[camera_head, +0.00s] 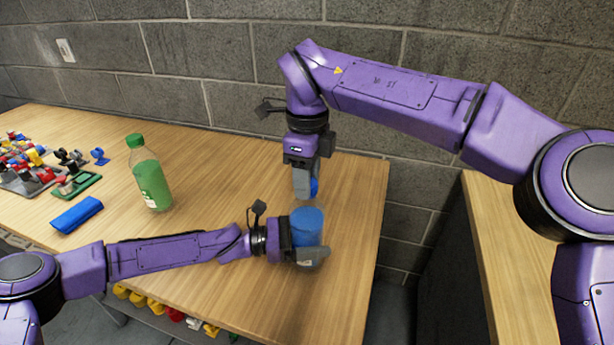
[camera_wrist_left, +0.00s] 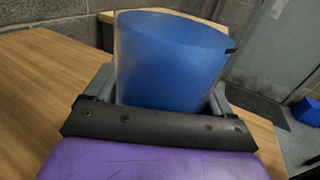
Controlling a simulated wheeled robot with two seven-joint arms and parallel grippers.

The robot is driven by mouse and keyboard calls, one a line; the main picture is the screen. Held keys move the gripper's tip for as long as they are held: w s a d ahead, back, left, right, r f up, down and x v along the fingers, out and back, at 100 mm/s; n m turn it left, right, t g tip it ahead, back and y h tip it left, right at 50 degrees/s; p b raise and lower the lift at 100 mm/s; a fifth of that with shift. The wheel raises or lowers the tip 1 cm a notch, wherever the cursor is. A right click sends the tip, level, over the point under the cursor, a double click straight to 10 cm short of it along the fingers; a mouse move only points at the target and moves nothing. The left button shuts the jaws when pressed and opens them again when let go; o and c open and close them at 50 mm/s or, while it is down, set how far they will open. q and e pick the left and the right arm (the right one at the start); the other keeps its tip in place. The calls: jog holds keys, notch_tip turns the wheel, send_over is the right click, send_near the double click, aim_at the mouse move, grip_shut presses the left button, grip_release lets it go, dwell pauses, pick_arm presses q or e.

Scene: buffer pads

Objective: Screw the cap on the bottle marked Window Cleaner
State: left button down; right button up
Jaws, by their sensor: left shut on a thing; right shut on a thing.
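My left gripper (camera_head: 310,255) is shut around a bottle with blue contents (camera_head: 307,225) near the table's right end. The bottle looks upright, and its blue body also fills the middle of the left wrist view (camera_wrist_left: 170,62). A bit of pale label shows low on it, but I cannot read it. My right gripper (camera_head: 306,190) points down above the bottle, shut on a small blue thing that looks like the cap (camera_head: 314,187). The cap is mostly hidden by the fingers. The bottle's neck is hard to make out, and I cannot tell whether the cap touches it.
A green bottle with a green cap (camera_head: 150,175) stands to the left. A blue case (camera_head: 77,215) lies left of it, and several small coloured parts (camera_head: 30,165) sit at the far left. The wooden table (camera_head: 230,185) is clear around the grippers. A block wall stands behind.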

jog(key=m, duration=1.1)
jog(key=o, duration=1.2)
jog(key=shift+o, duration=0.2)
pick_arm(q)
grip_release()
jog(key=a, duration=0.3)
jog(key=a+b, duration=0.1)
jog(key=a, duration=0.2)
jog(key=s+a, duration=0.1)
jog(key=a, duration=0.2)
jog(key=shift+a+b, duration=0.25)
jog(key=shift+b, duration=0.05)
jog(key=shift+s+a, duration=0.1)
jog(key=shift+a, duration=0.4)
pick_arm(e)
notch_tip(320, 180, up, 10)
jog(key=shift+r, duration=0.15)
